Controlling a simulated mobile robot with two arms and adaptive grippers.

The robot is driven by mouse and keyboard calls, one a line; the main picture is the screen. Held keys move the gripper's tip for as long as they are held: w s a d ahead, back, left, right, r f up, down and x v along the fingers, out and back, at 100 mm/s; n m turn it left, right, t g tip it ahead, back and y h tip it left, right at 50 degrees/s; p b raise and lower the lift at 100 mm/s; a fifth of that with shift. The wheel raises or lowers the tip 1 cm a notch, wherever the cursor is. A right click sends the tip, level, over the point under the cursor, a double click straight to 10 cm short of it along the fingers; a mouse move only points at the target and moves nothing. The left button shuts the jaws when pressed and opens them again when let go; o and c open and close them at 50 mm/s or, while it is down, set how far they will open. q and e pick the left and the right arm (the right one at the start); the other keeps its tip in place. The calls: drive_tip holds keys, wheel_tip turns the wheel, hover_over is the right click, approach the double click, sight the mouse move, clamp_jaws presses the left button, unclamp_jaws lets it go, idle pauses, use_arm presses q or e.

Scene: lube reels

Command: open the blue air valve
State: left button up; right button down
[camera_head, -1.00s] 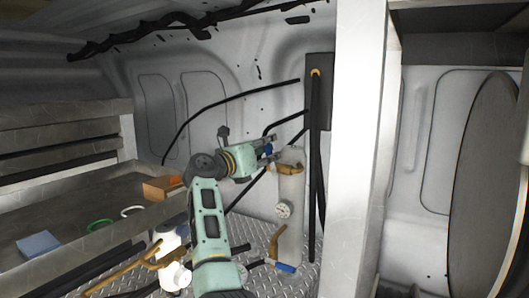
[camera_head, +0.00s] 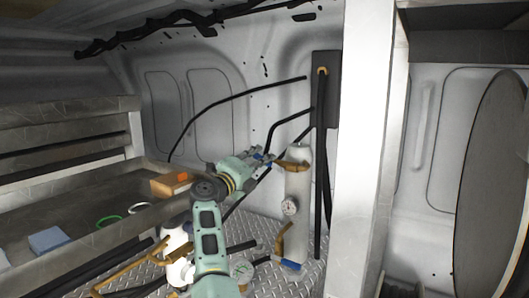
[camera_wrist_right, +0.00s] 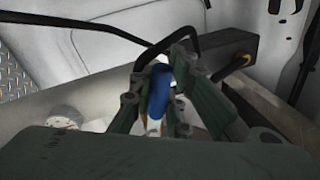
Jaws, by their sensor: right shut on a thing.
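A blue valve handle (camera_wrist_right: 158,90) stands between the fingers of my right gripper (camera_wrist_right: 158,100) in the right wrist view. The gripper is shut on it. In the head view my right gripper (camera_head: 264,160) is at the top left of a grey upright cylinder (camera_head: 298,195), by a brass fitting (camera_head: 291,165). The fingers largely hide the handle there. A second blue handle (camera_head: 291,265) sits low, near the foot of the cylinder. My left gripper is not in view.
A round gauge (camera_head: 290,206) is on the cylinder's front. Black hoses (camera_head: 318,180) run close by on the right. A metal post (camera_head: 362,150) stands further right. An orange box (camera_head: 171,183) lies on the shelf at left.

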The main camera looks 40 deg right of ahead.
drive_tip(key=f+n+p, duration=0.1)
drive_tip(key=f+n+t, duration=0.1)
drive_tip(key=n, duration=0.1)
drive_tip(key=f+n+p, duration=0.1)
drive_tip(key=shift+w+a+f+n+p, duration=0.1)
drive_tip(key=shift+w+a+n+p, duration=0.2)
drive_tip(key=shift+n, duration=0.1)
drive_tip(key=shift+f+t, duration=0.15)
drive_tip(key=shift+t, duration=0.25)
drive_tip(key=c, duration=2)
unclamp_jaws()
drive_tip(key=o, duration=0.3)
drive_tip(key=shift+r, duration=0.2)
drive_tip(key=shift+o, duration=0.2)
drive_tip(key=shift+r, duration=0.1)
drive_tip(key=v, duration=0.7)
drive_tip(key=shift+a, duration=0.3)
